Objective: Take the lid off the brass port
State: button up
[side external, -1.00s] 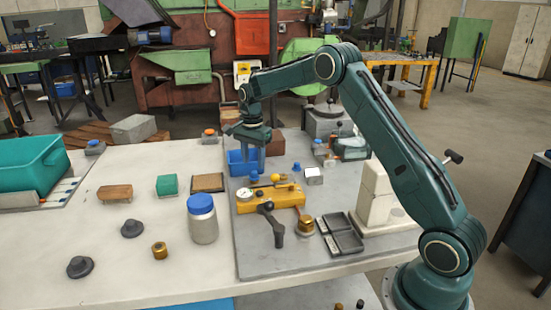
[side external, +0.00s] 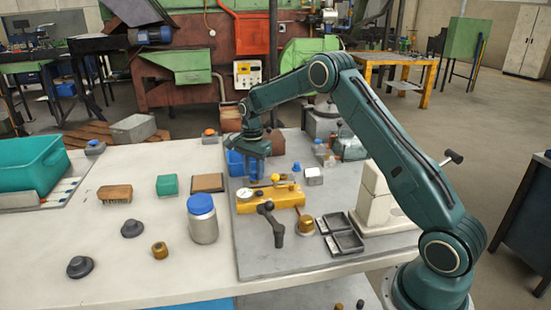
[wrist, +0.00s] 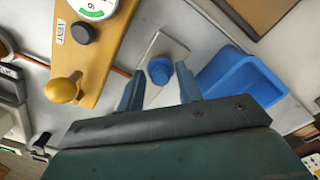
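A brass fitting (side external: 305,226), apparently the port, stands upright on the grey plate in front of the yellow block, beside a copper pipe. It is too small to tell its lid from its body. A smaller brass cylinder (side external: 160,250) stands on the white table. My gripper (side external: 256,180) is beyond the yellow block, pointing down, well away from both. In the wrist view my gripper (wrist: 160,90) is open and empty, its fingers apart. A blue knob (wrist: 160,70) on a pale plate shows between and just beyond the fingertips. Contact cannot be told.
The yellow block (side external: 272,198) carries a gauge and a yellow knob (wrist: 63,90). A blue bin (wrist: 240,76) is close beside my gripper. A blue-lidded jar (side external: 202,220), black trays (side external: 340,236) and dark knobbed pieces (side external: 132,228) stand around. The front of the white table is mostly clear.

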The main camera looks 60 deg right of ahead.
aim_at(254, 172)
grip_shut()
notch_tip(254, 172, up, 20)
dwell(0.9)
dwell(0.4)
